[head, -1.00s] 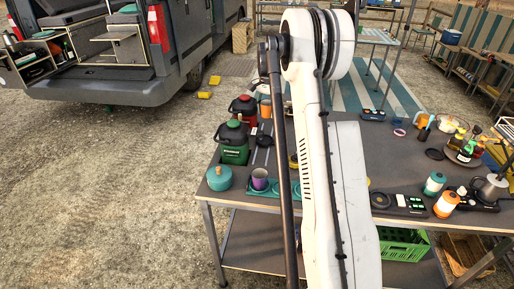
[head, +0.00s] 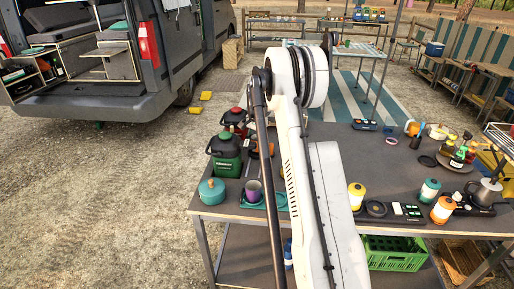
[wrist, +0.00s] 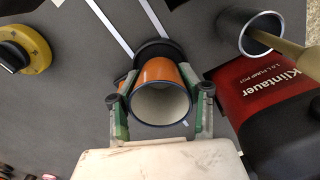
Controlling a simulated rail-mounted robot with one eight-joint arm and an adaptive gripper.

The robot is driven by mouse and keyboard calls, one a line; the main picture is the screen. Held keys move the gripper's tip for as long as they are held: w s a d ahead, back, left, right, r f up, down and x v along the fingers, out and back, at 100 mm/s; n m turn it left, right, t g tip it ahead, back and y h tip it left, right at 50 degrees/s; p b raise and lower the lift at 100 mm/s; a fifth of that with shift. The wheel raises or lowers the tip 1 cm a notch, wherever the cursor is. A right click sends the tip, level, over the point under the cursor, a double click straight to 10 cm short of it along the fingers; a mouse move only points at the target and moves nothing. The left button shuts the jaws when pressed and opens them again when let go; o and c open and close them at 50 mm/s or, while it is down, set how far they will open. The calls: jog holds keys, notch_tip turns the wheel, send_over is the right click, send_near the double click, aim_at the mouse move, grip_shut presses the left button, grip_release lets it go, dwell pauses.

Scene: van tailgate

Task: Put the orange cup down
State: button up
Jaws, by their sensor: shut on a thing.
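The orange cup (wrist: 152,70) is between the two green-grey fingers of my gripper (wrist: 162,106) in the wrist view. The fingers are shut on its sides. Its pale round opening faces the wrist camera. The dark grey table top (wrist: 75,85) lies behind it, and I cannot tell whether the cup touches it. In the head view, a small orange patch (head: 267,150) that looks like the cup shows beside my arm, right of the green pump pot (head: 226,157). My gripper is hidden there behind my arm.
A red pump pot (wrist: 262,85) stands close right of the cup in the wrist view. A black round thing (wrist: 158,48) lies just beyond the cup. A yellow-and-black round object (wrist: 32,45) is at upper left. A teal pot (head: 212,191) and purple mug (head: 253,190) stand at the table's near left.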

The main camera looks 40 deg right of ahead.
jog(key=shift+f, duration=0.55)
jog(key=shift+f, duration=0.15)
jog(key=shift+s+a+f+b, duration=0.2)
jog(key=shift+f+b, duration=0.2)
jog(key=shift+b, duration=0.2)
jog(key=o, duration=1)
jog(key=shift+d+f, duration=0.1)
jog(key=shift+f, duration=0.05)
jog(key=shift+o, duration=0.9)
jog(key=shift+w+d+f, duration=0.1)
jog(key=shift+w+f, duration=0.05)
jog(key=shift+r, duration=0.35)
